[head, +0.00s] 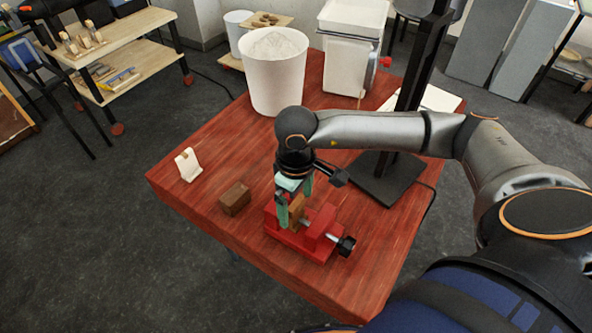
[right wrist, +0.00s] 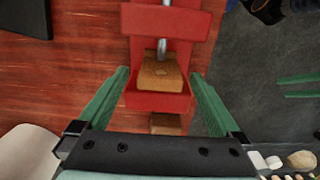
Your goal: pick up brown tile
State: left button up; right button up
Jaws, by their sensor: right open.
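A brown tile (head: 297,207) stands in the jaws of a small red vise (head: 322,224) on the red table. In the right wrist view the tile (right wrist: 160,71) shows from above, at the vise's jaw. My right gripper (head: 295,207) is over the vise, its green fingers apart on either side of the tile, with nothing held. In the right wrist view the open right gripper (right wrist: 161,75) frames the tile; I cannot tell whether the fingers touch it. Two parallel green fingers of my left gripper (right wrist: 299,86) show at the right edge of that view, apart and empty.
A brown block (head: 235,199) lies left of the vise, and a small cream stand (head: 188,165) is farther left. A white bin (head: 275,72) and a white container (head: 352,55) stand behind. A black post on a base (head: 388,183) stands close right of the vise.

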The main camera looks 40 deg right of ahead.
jog(key=shift+f, duration=0.1)
jog(key=shift+c, duration=0.2)
jog(key=c, duration=1.5)
jog(key=shift+o, duration=0.2)
